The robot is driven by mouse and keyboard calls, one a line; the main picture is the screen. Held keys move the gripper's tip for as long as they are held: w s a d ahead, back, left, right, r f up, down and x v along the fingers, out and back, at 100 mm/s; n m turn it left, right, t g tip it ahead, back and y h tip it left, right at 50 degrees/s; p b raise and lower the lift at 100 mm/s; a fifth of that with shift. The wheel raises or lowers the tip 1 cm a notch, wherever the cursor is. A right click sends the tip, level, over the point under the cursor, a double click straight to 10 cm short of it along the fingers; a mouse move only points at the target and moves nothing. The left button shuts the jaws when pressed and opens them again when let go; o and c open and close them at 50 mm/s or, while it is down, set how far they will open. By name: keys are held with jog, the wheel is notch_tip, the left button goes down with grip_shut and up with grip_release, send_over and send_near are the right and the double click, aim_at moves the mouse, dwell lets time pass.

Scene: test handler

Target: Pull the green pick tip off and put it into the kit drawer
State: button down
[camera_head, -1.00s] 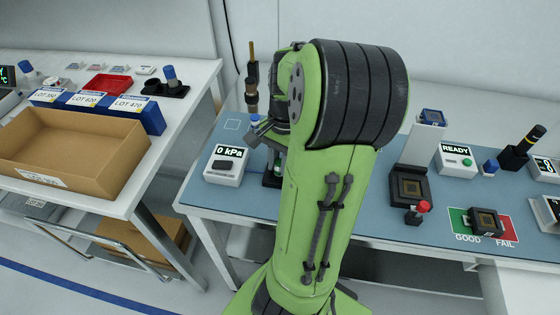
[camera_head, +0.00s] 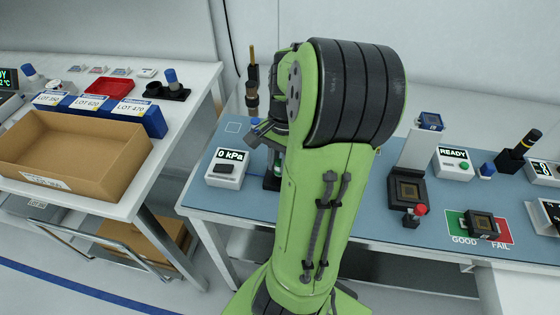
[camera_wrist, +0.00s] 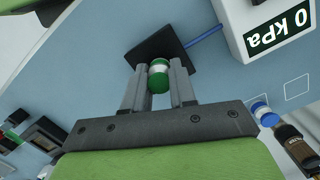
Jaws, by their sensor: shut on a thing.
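The green pick tip (camera_wrist: 159,79) shows in the wrist view as a small green cylinder with a white band. It stands over a square black plate (camera_wrist: 150,46) with a blue line running to the 0 kPa gauge (camera_wrist: 270,32). My gripper (camera_wrist: 160,72) is shut on the tip, with one grey finger on each side. Whether the tip is still seated is hidden from this angle. I cannot surely tell which part is the kit drawer.
A cardboard box (camera_head: 130,168) and blue lot bins (camera_head: 150,118) sit on the left table, with a metal handle bar (camera_head: 112,243) below its front. A gauge box (camera_head: 227,168) stands beside my gripper. Sockets and a GOOD/FAIL mat (camera_head: 456,226) are at right.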

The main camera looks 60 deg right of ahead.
jog(key=shift+r+p, duration=1.05)
jog(key=shift+p, duration=0.1)
jog(key=shift+a+f, duration=0.1)
